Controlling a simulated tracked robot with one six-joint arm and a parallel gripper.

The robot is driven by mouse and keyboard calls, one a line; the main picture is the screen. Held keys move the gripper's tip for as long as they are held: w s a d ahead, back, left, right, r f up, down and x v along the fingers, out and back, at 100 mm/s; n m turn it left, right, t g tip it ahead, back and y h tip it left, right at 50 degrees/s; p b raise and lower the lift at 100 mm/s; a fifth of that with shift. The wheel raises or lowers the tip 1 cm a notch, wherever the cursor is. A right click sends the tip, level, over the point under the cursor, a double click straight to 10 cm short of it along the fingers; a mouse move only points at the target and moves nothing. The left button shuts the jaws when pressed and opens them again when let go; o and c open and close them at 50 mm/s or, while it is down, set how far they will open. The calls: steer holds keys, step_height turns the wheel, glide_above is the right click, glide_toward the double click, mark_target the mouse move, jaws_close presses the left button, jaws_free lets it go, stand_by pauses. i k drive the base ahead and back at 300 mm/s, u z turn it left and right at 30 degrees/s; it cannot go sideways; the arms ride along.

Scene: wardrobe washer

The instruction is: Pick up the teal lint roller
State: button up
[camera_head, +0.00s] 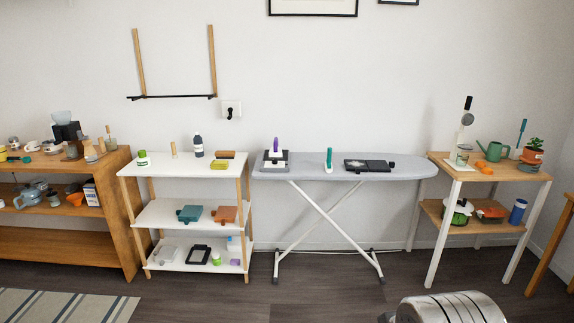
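A teal upright handle on a small white base, which looks like the teal lint roller (329,158), stands near the middle of the grey ironing board (308,174). Another slim teal-handled item (521,133) stands on the right wooden table; it is too small to tell what it is. My gripper's fingers do not show. A silver ribbed rounded part, apparently of my arm, shows at the bottom right, well in front of the ironing board.
A purple-handled item (276,147) on a dark base stands left of the teal one, and a black flat item (368,166) lies right. A white shelf (186,164) and wooden table (490,169) flank the board. A striped rug (60,306) lies front left; the floor ahead is clear.

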mark_target(329, 170)
steer(key=i, duration=3.8)
steer(key=u, duration=0.4)
